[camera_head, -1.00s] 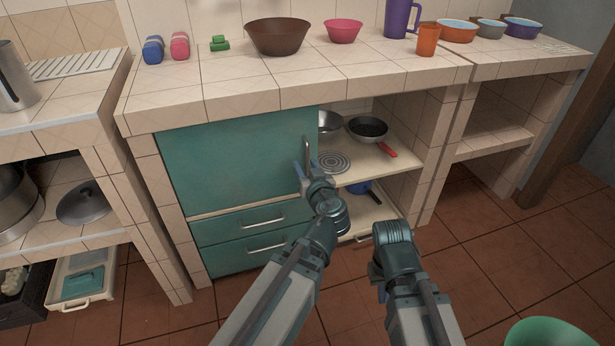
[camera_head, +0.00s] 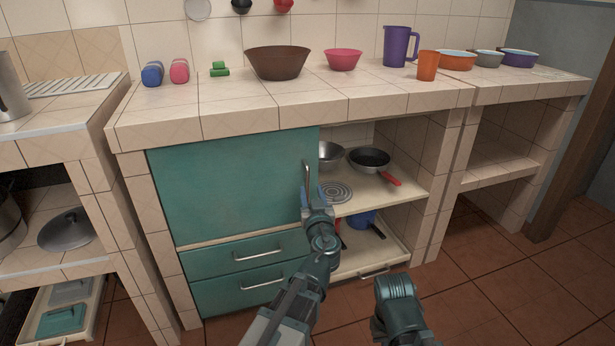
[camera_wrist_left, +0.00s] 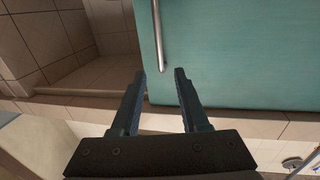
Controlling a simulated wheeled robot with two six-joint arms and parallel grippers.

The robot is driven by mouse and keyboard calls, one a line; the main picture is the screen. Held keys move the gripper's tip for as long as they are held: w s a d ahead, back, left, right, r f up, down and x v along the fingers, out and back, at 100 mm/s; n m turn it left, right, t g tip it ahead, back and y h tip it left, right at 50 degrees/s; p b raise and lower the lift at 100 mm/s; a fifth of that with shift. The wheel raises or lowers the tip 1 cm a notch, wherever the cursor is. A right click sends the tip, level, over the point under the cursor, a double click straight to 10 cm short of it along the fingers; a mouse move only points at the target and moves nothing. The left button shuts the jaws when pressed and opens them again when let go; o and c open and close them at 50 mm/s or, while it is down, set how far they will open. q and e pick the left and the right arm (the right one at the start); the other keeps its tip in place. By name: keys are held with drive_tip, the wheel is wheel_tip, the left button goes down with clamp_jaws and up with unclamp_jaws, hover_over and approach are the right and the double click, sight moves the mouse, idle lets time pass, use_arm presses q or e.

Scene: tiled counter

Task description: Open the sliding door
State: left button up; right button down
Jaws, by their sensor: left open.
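The teal sliding door (camera_head: 230,190) covers the left part of the cabinet under the tiled counter. Its vertical metal handle (camera_head: 307,176) is near the door's right edge. My left gripper (camera_head: 308,194) is at the lower part of this handle. In the left wrist view, my left gripper (camera_wrist_left: 160,72) is open, and the handle (camera_wrist_left: 158,38) appears between the lines of its two fingers, near the tips. I cannot tell whether a finger touches it. My right arm shows only as a wrist link low in the head view; its fingers are hidden.
Right of the door the cabinet is open, with a frying pan (camera_head: 370,159) on a shelf and a pulled-out lower drawer (camera_head: 385,262). Two teal drawers (camera_head: 240,254) are below the door. Bowls, a purple jug (camera_head: 397,47) and an orange cup (camera_head: 427,65) stand on the counter.

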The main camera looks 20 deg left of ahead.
sight(308, 176)
use_arm(q)
drive_tip(key=x, duration=0.9)
drive_tip(key=shift+w+a, duration=0.1)
drive_tip(key=shift+w, duration=0.15)
clamp_jaws()
idle(1.0)
